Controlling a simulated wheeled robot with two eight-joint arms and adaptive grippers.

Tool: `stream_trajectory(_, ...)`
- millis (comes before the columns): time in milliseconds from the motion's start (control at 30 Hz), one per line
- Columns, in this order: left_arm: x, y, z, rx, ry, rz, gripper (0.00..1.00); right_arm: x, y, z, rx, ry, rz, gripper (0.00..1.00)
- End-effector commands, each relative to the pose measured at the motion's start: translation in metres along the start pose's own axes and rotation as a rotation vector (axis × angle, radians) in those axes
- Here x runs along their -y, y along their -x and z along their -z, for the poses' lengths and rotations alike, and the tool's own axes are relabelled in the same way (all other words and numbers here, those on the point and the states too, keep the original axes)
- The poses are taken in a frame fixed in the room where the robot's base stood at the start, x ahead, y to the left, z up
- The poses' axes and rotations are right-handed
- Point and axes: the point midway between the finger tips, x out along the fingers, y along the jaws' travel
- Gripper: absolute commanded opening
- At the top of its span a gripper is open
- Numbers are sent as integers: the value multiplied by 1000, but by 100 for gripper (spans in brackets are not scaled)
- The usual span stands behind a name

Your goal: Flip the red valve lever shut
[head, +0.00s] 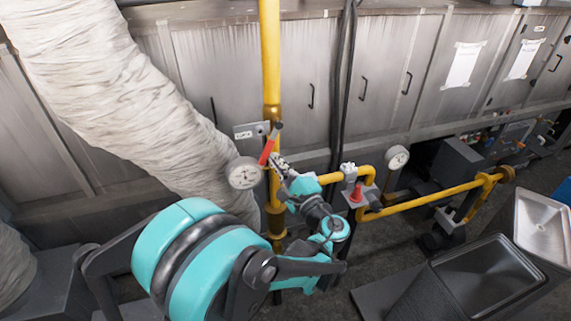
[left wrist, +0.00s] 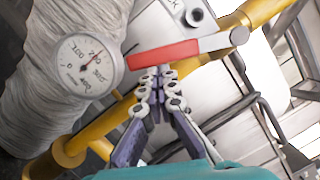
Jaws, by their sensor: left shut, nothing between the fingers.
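The red valve lever (head: 266,151) is tilted beside the upright yellow pipe, its grey end up and to the right. In the left wrist view the lever (left wrist: 163,54) lies nearly crosswise, its grey end reaching toward the yellow pipe. My left gripper (head: 279,161) is shut and empty, right beside the lever's lower part. In the left wrist view its fingertips (left wrist: 155,72) meet just below the red part. I cannot tell whether they touch it. My right gripper is not in view.
A round gauge (head: 244,173) sits left of the pipe, close to the lever. The yellow pipe (head: 270,60) runs upright, with a branch to the right carrying a second red part (head: 357,192). A large wrapped duct (head: 120,90) fills the left. Dark bins (head: 480,275) stand at lower right.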

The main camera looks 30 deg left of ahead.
Motion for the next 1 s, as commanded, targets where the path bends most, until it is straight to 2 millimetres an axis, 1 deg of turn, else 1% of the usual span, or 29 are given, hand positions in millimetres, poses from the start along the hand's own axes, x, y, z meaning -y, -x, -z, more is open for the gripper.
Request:
stream_trajectory(100,-5,-3,-12,3,-108,26,0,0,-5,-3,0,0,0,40)
stream_trajectory(433,-5,-10,-43,4,-413,102,0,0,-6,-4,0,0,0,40)
stream_trajectory(800,7,-19,-76,3,-751,186,0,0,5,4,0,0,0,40)
stream_trajectory(1000,16,-22,-89,2,-909,226,0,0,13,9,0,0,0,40)
